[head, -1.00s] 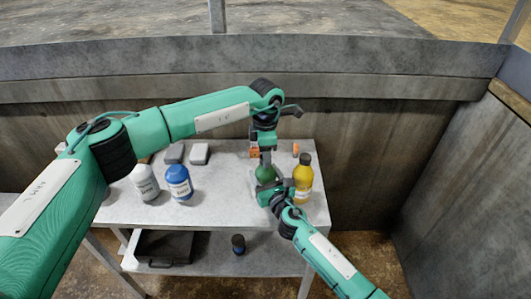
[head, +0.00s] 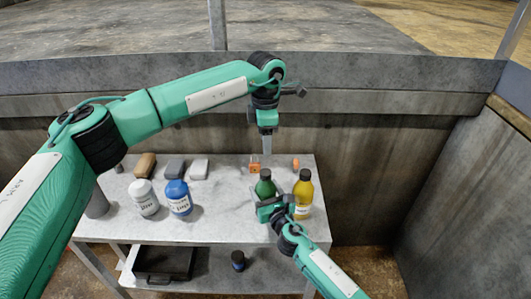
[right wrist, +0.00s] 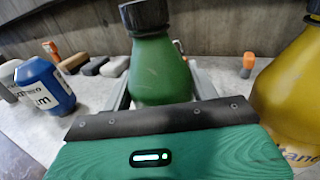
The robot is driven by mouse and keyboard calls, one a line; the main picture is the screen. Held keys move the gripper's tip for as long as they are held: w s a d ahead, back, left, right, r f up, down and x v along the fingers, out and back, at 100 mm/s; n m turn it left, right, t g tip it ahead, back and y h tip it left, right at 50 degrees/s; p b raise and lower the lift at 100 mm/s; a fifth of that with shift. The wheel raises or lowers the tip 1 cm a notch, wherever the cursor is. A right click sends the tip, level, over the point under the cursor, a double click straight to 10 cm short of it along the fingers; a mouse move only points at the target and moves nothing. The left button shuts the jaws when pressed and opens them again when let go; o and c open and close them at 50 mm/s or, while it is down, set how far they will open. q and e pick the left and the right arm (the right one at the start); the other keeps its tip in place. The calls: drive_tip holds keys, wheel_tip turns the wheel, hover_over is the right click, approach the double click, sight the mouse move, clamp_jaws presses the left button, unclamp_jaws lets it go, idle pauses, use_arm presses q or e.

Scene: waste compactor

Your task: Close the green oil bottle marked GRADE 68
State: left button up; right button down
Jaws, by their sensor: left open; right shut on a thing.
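The green oil bottle (head: 264,185) stands upright on the grey table (head: 230,219), with a black cap on its neck. In the right wrist view the green bottle (right wrist: 160,68) fills the middle, and its black cap (right wrist: 145,14) sits on top, cut by the frame edge. My right gripper (head: 268,207) is shut on the bottle's body from the front; its fingers show on both sides of the bottle. My left gripper (head: 265,136) is open and empty, pointing down above the bottle and clear of the cap. The label is hidden.
A yellow bottle (head: 304,189) stands close at the right. A blue bottle (head: 178,197) and a white bottle (head: 144,197) stand at the left. An orange padlock-like item (head: 254,164) and several small blocks lie behind. A black tray (head: 164,263) and small dark container (head: 238,260) are on the lower shelf.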

use_arm(q)
drive_tip(key=shift+r, duration=0.6)
use_arm(e)
drive_tip(key=shift+c, duration=1.6)
unclamp_jaws()
use_arm(q)
drive_tip(key=shift+f, duration=0.3)
use_arm(e)
drive_tip(key=v, duration=1.3)
drive_tip(key=shift+s, duration=0.4)
drive_tip(key=shift+d+f, duration=0.1)
drive_tip(key=shift+d, duration=0.05)
